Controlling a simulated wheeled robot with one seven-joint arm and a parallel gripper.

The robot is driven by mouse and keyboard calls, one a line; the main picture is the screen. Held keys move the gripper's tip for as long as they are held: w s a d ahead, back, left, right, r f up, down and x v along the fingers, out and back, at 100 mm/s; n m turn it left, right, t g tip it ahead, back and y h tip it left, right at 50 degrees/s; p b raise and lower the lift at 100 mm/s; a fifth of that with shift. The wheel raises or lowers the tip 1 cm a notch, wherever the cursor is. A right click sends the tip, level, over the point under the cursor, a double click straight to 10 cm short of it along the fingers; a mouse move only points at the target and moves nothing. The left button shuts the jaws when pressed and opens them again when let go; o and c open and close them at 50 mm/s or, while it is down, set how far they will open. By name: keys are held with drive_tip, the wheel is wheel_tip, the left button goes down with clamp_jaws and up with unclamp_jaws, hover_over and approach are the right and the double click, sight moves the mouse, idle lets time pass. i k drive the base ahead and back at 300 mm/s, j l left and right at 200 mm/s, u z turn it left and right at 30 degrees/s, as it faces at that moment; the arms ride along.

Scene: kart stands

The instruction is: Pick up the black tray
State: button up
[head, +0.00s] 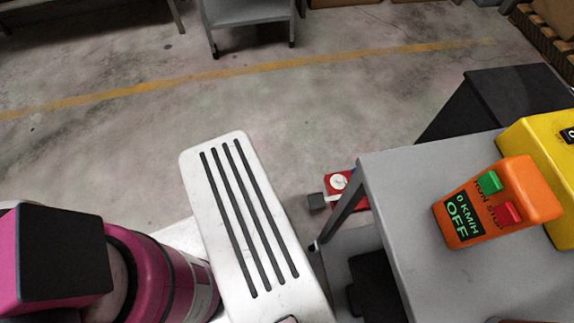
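A dark flat object (375,290) shows in the head view on the lower level of the grey stand, partly hidden by the stand's top and cut off by the bottom edge. It may be the black tray, but I cannot tell for sure. My pink arm is at the lower left, apart from the stand. My gripper is not in view.
The grey stand (400,185) at the right bears an orange control box (515,180) and a yellow box (545,140). A black box-like object (510,95) stands behind it. A red object (361,200) is beside the stand. The concrete floor ahead is mostly clear.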

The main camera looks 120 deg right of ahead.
sight(378, 293)
drive_tip(key=u, duration=5.25)
drive_tip(key=j+z, duration=0.15)
drive_tip(key=z, duration=0.3)
drive_tip(key=k+z, duration=0.15)
drive_tip(key=z, duration=0.3)
drive_tip(key=k+j+z, duration=0.1)
drive_tip(key=z, duration=0.35)
